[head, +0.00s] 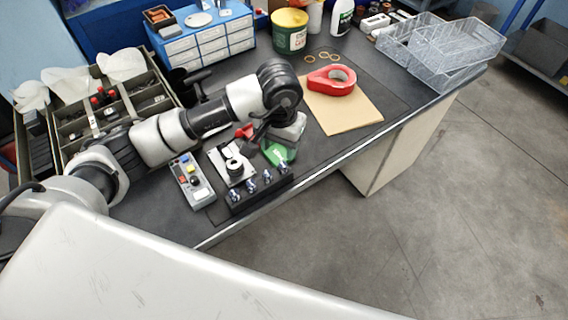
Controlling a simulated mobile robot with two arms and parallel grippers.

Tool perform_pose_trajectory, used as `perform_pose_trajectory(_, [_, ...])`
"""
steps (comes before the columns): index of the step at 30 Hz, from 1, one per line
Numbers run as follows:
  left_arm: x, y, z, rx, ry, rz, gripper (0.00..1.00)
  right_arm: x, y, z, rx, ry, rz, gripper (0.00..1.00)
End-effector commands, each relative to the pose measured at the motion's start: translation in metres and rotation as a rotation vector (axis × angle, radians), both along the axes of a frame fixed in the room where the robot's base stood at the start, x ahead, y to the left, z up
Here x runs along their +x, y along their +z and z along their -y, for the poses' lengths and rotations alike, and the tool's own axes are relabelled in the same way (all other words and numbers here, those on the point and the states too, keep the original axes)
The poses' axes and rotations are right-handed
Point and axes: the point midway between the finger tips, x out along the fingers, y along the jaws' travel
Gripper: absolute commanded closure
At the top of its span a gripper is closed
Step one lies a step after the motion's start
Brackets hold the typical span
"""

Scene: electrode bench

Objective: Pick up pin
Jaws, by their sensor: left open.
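A black rack (258,190) stands at the bench's front edge. Several short, shiny metal pins stand upright in a row in it, one of them at its right end (283,168). Which pin the task means cannot be told. My left arm reaches in from the left over the bench, and its wrist bends down behind the rack. My left gripper (262,133) is open, with its fingers small and dark, and it is apart from the pins. My right gripper does not show.
A light plate with a black round part (234,165) and a button box (191,181) stand left of the rack. A green item (280,153) lies behind it. Red tape (331,80) rests on a tan board (345,112). Clear trays (440,48) stand right.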

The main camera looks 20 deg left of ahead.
Motion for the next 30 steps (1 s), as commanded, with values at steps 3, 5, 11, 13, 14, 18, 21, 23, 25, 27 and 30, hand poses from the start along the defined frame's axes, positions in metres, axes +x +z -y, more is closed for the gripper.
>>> perform_pose_trajectory(3, [-0.001, -0.014, 0.000, -0.002, 0.002, -0.002, 0.48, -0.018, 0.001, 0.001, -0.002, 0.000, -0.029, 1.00])
perform_pose_trajectory(5, [0.000, -0.018, 0.001, -0.003, 0.002, -0.001, 0.48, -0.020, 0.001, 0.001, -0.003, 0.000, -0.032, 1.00])
perform_pose_trajectory(11, [-0.005, -0.038, 0.006, -0.005, 0.001, -0.007, 0.48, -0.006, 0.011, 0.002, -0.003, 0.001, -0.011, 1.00])
perform_pose_trajectory(13, [-0.007, -0.049, 0.009, -0.005, 0.001, -0.006, 0.48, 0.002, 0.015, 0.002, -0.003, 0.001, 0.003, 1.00])
perform_pose_trajectory(14, [-0.007, -0.054, 0.009, -0.005, 0.002, -0.006, 0.48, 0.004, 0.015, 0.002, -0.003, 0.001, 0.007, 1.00])
perform_pose_trajectory(18, [-0.006, -0.069, 0.008, -0.004, 0.002, -0.002, 0.48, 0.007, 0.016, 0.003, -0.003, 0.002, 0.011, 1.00])
perform_pose_trajectory(21, [-0.005, -0.071, 0.008, -0.003, 0.001, 0.001, 0.48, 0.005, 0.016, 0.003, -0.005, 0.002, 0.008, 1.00])
perform_pose_trajectory(23, [-0.005, -0.071, 0.008, -0.003, 0.000, 0.002, 0.48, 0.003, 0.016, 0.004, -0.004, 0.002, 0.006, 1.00])
perform_pose_trajectory(25, [-0.005, -0.071, 0.008, -0.003, 0.000, 0.002, 0.48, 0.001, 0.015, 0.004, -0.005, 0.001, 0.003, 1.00])
perform_pose_trajectory(27, [-0.005, -0.071, 0.008, -0.003, 0.001, 0.002, 0.54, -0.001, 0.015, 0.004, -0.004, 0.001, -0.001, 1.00])
perform_pose_trajectory(30, [-0.005, -0.071, 0.008, -0.003, 0.001, 0.002, 0.69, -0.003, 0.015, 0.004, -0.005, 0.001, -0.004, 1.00])
